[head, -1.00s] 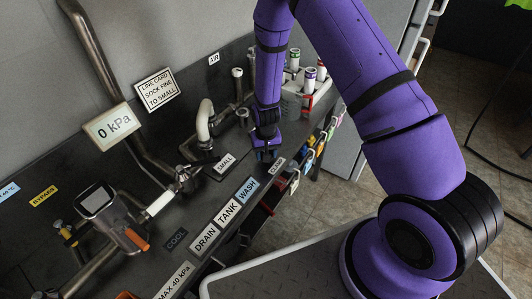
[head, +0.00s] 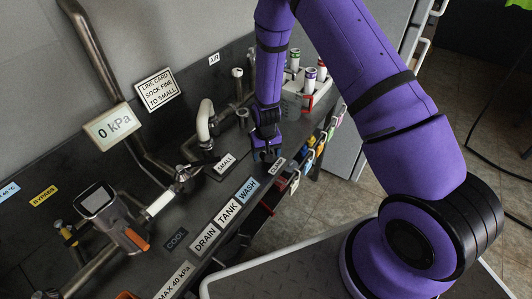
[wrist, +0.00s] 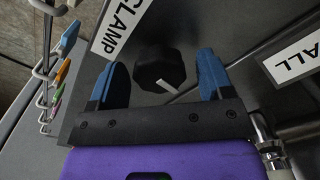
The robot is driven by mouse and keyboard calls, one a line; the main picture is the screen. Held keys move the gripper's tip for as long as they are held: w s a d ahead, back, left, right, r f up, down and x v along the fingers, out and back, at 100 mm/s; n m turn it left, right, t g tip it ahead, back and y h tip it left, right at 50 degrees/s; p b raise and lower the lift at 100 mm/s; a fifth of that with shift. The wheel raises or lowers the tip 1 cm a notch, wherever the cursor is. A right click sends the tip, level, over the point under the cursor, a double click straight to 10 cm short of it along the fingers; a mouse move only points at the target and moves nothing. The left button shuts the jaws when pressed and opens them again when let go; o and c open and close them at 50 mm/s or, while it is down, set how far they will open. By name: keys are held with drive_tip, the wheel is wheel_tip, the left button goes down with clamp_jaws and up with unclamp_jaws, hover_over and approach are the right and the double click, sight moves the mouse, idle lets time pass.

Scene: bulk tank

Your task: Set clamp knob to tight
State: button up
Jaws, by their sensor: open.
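The clamp knob (wrist: 158,68) is a dark faceted knob on the dark panel in the wrist view. A white pointer line on it points toward the lower right of that view. The white CLAMP label (wrist: 122,22) lies beside it. My gripper (wrist: 163,82) is open, with one blue finger on each side of the knob. Clear gaps show between the fingers and the knob. In the head view my gripper (head: 266,154) is low over the panel by the CLAMP label (head: 277,166), and it hides the knob there.
The SMALL label (head: 225,163) and a pale curved pipe (head: 204,122) stand left of my gripper. A holder with capped tubes (head: 306,92) is behind it. Coloured tags (head: 322,143) hang along the panel's front edge. DRAIN (head: 204,240), TANK and WASH labels line the front.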

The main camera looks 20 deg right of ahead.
wheel_tip(320, 180, up, 11)
idle(0.7)
idle(0.3)
drive_tip(key=s+d+r+t, duration=0.1)
drive_tip(key=s+r, duration=0.2)
drive_tip(key=r, duration=0.6)
drive_tip(key=s+d+r+t, duration=0.1)
drive_tip(key=s+r, duration=0.2)
drive_tip(key=r, duration=0.6)
drive_tip(key=s+d+r+t, duration=0.1)
drive_tip(key=s+d+r, duration=0.15)
drive_tip(key=r, duration=0.65)
drive_tip(key=s+r, duration=0.4)
drive_tip(key=s, duration=0.3)
drive_tip(key=s+d+r+t, duration=0.1)
drive_tip(key=s+r, duration=0.2)
drive_tip(key=s, duration=0.4)
drive_tip(key=s+d+r+n+t, duration=0.1)
drive_tip(key=s+r, duration=0.3)
drive_tip(key=s, duration=0.3)
drive_tip(key=shift+d+r, duration=0.2)
drive_tip(key=shift+r, duration=0.15)
